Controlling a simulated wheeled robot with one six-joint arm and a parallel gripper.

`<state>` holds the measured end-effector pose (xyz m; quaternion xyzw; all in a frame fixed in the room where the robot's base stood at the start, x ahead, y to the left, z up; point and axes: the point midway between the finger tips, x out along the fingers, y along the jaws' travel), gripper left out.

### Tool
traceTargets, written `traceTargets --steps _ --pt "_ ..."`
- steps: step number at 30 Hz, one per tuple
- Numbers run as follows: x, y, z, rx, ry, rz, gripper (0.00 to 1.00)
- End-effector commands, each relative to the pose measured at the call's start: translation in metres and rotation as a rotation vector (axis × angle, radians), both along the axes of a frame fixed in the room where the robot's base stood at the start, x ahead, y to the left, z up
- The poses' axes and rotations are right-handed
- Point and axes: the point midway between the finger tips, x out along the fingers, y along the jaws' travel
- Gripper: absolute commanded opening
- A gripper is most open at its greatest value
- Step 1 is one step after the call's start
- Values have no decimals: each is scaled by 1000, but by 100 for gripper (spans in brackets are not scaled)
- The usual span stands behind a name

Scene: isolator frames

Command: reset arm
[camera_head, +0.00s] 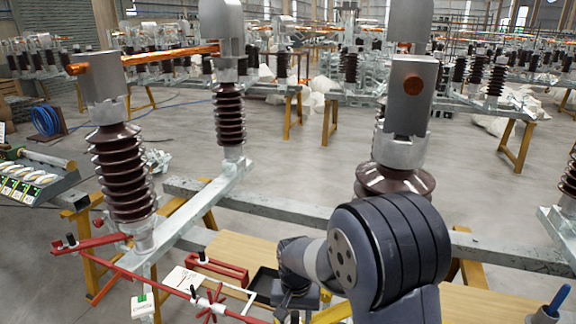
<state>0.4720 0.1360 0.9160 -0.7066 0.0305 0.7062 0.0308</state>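My arm (385,245) rises from the bottom edge, right of centre, in the head view. It bends left over a wooden board, and its wrist hangs down above a dark tray (266,283). The end of the arm near the bottom edge is partly cut off, and no gripper fingers can be made out. I cannot tell whether anything is held.
A brown insulator (123,172) with a metal cap stands at left, with another insulator (229,115) behind it. A third insulator (397,180) stands close behind my arm. A grey steel beam (300,208) crosses behind the board. Red bars (170,287) lie at lower left.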

Motion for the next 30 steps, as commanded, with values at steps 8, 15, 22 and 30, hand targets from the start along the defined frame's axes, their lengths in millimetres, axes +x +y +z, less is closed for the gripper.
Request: traceTargets --steps 8,15,22,30 --pt "0 0 1 0 1 0 45" --pt "0 0 -3 0 1 0 45" --pt "1 0 16 1 -3 0 45" --pt "1 0 67 2 -5 0 45"
